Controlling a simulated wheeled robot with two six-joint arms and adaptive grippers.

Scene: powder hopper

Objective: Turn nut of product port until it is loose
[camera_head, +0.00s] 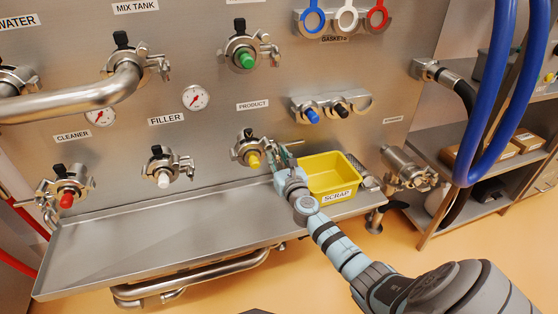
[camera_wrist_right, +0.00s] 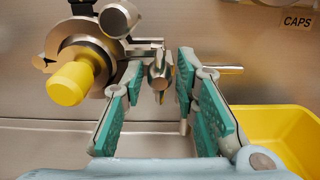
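The product port (camera_head: 250,150) is on the panel under the PRODUCT label, with a clamp ring and a yellow cap (camera_head: 254,160). In the right wrist view the yellow cap (camera_wrist_right: 70,84) is at left. The clamp's metal nut (camera_wrist_right: 160,76) is right of it, on a bolt whose thin rod extends right. My right gripper (camera_head: 285,157) is at the right side of the port. Its green-padded fingers (camera_wrist_right: 161,82) are open on either side of the nut, with narrow gaps that look clear of it. My left gripper is not in view.
The yellow SCRAP bin (camera_head: 336,194) is close to the right of my right gripper, on the steel tray (camera_head: 150,235) below the ports. Other clamped ports, including FILLER (camera_head: 163,180), are left. Blue hoses (camera_head: 483,110) hang at right.

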